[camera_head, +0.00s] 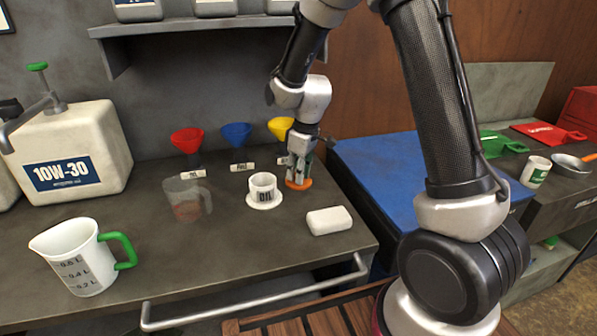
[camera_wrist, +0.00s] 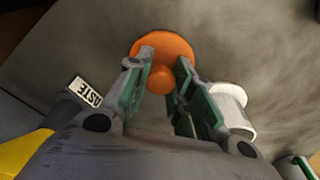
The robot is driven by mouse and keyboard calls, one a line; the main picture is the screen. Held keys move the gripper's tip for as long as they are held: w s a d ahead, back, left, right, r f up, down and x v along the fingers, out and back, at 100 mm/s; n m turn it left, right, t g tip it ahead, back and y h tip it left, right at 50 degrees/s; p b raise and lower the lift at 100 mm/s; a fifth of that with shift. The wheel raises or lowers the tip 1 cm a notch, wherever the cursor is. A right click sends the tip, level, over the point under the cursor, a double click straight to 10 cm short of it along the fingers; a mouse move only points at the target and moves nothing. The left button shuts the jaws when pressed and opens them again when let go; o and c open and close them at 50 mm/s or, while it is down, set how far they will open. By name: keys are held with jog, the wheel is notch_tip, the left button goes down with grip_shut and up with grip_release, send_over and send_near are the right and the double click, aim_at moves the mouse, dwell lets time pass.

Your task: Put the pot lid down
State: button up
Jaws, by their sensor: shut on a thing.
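The pot lid (camera_head: 299,184) is an orange disc with a round knob. It is at the level of the grey workbench top, right of the white OIL pot; I cannot tell whether it touches the bench. My gripper (camera_head: 299,170) points down over it. In the wrist view the lid (camera_wrist: 172,44) lies beyond the fingertips, and my gripper (camera_wrist: 160,77) is shut on its knob, one green-padded finger on each side. The white OIL pot (camera_head: 263,189) stands open on a round base; part of it shows in the wrist view (camera_wrist: 235,106).
Behind stand red (camera_head: 187,138), blue (camera_head: 237,133) and yellow (camera_head: 279,128) funnels with labels. A clear jug (camera_head: 185,199) is left of the pot. A white block (camera_head: 329,220) lies in front. A white jug (camera_head: 82,258) is at front left. The bench front centre is clear.

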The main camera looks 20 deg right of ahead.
jog(key=shift+f, duration=0.1)
jog(key=o, duration=0.9)
jog(key=shift+o, duration=0.2)
notch_tip(320, 180, up, 12)
jog(key=s+d, duration=0.1)
jog(key=s+d+r+m+t, duration=0.1)
jog(key=s+d+r+m, duration=0.1)
jog(key=s+d+r, duration=0.4)
jog(key=s+d+r+m+t, duration=0.1)
jog(key=s+d+r+m, duration=0.15)
jog(key=s, duration=0.45)
jog(key=s+d+m, duration=0.2)
jog(key=s, duration=0.5)
jog(key=s+d+r+m+t+h, duration=0.1)
jog(key=s+d+m, duration=0.1)
jog(key=s, duration=0.5)
jog(key=shift+d+r, duration=0.2)
jog(key=shift+d, duration=0.5)
jog(key=shift+m, duration=0.25)
